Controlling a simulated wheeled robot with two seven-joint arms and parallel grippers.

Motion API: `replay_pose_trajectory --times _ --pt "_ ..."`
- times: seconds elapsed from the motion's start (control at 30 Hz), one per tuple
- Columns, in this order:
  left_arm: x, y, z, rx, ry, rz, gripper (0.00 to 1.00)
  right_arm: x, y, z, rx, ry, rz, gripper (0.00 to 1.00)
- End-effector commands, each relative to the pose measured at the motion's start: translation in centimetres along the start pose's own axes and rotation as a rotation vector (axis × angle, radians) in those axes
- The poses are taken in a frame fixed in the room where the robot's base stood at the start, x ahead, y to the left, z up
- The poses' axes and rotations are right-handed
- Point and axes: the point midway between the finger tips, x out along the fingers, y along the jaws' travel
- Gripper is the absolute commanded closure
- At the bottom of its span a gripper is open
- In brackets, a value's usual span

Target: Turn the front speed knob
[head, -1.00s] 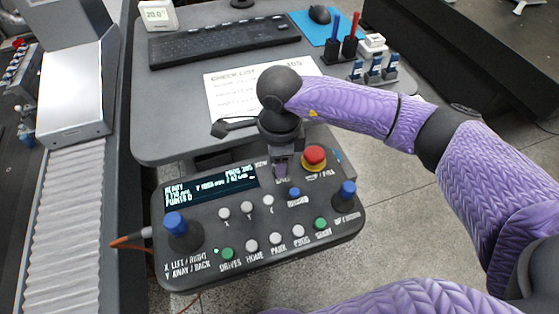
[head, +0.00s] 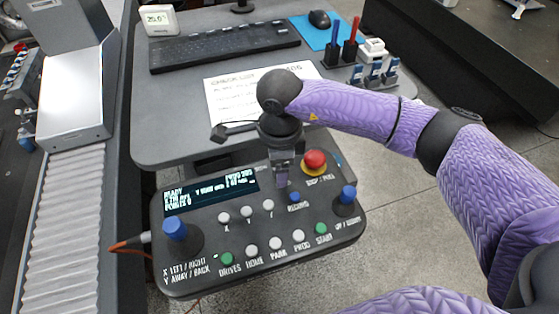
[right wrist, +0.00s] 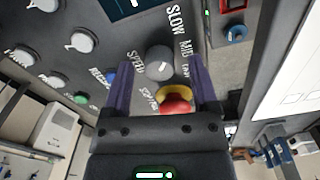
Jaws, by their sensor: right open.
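The grey speed knob (right wrist: 159,64) with a white mark shows in the right wrist view, next to the SPEED, SLOW and MID lettering. It sits on the dark control panel (head: 208,270). My right gripper (head: 282,182) points down at the panel's back edge in the head view and hides the knob there. In the right wrist view, the open fingers of my right gripper (right wrist: 160,72) stand on either side of the knob, with gaps visible. Whether the fingertips reach down to knob height I cannot tell. My left gripper is not in view.
A red stop button (head: 314,160) is close beside the right gripper. A blue button (head: 295,197), a right joystick (head: 346,198) and a left joystick (head: 175,229) are also on the panel. A desk with a keyboard (head: 225,44) lies behind; a roller conveyor (head: 70,220) stands left.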

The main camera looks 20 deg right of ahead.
Motion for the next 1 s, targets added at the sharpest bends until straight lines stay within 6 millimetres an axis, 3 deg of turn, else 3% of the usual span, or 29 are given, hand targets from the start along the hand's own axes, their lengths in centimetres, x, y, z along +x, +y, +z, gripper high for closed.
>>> replay_pose_trajectory --times 0.07,0.33,0.5,1.0 --pt "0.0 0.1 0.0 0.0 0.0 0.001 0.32 -0.5 0.0 0.0 0.0 -0.001 -0.001 0.24" --pt "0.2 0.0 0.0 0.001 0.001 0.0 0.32 -6.9 -0.1 0.0 0.0 -0.002 -0.005 0.24" --pt "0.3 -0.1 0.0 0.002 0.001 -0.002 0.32 -9.5 -0.1 0.0 0.0 -0.001 -0.002 0.24" --pt "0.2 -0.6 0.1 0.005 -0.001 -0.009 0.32 -9.9 0.0 0.0 0.0 0.0 0.0 0.24"
